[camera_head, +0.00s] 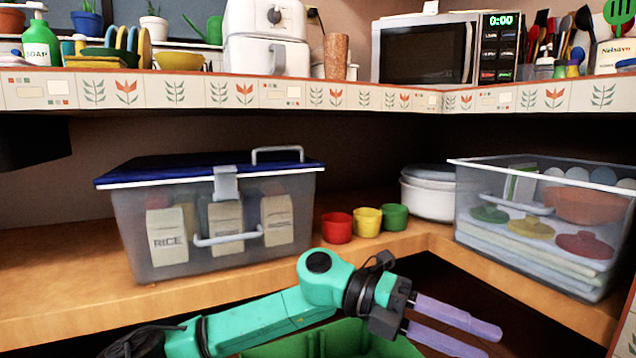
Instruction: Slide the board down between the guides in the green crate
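The green crate (318,343) shows only in part at the bottom edge, behind and below my teal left arm. Its guides and most of its inside are hidden or out of frame. My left gripper (492,343) has two purple fingers pointing right and slightly down. They stand apart with a gap, and I see nothing between them. The gripper is to the right of the visible part of the crate. I cannot make out the board. My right gripper is not in view.
On the wooden counter stand a blue-lidded clear bin (215,215), red (336,228), yellow and green cups, a white pot (429,195) and a clear bin of dishes (540,220). A tiled shelf (205,92) with a microwave (428,50) runs above. The counter's front edge is near my arm.

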